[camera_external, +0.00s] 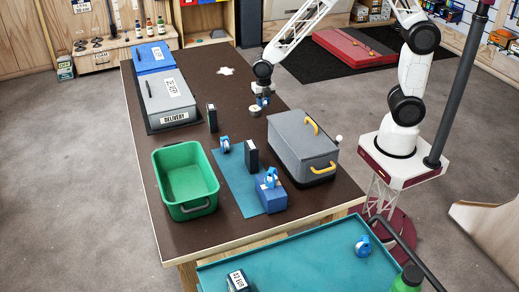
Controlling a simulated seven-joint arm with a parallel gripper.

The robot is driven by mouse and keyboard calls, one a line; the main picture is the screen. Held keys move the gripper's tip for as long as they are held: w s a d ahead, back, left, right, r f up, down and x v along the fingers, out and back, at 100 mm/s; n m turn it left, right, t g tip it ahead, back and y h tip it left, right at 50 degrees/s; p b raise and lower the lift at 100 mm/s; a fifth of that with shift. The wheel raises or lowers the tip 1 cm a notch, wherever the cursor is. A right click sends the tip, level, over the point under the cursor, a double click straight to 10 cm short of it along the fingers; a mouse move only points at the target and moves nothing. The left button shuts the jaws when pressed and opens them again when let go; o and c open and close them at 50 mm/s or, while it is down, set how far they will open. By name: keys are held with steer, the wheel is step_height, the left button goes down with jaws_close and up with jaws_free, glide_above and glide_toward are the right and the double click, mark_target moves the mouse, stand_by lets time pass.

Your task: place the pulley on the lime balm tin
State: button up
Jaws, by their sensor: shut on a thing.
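My gripper (263,93) points down over the far right part of the brown table and is shut on a small blue pulley (263,101). A small round tin (254,111) sits just below and slightly left of the held pulley. It may be the lime balm tin, but its colour and label are too small to read. Whether the pulley touches the tin cannot be told from this view.
More blue pulleys sit on the teal mat (224,145), on a blue box (271,179) and on the teal bench (362,246). A grey lidded case (303,143) with yellow handles stands nearby.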

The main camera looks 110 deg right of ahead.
steer(key=s+a+r, duration=0.3)
steer(key=s+a, duration=0.1)
steer(key=s, duration=0.7)
steer(key=shift+s+a+r, duration=0.15)
steer(key=shift+r, duration=0.05)
glide_above(255, 108)
steer(key=shift+f, duration=0.75)
steer(key=shift+f, duration=0.1)
stand_by(0.4)
steer(key=shift+f, duration=1.7)
steer(key=shift+f, duration=0.1)
steer(key=o, duration=0.9)
steer(key=shift+o, duration=0.2)
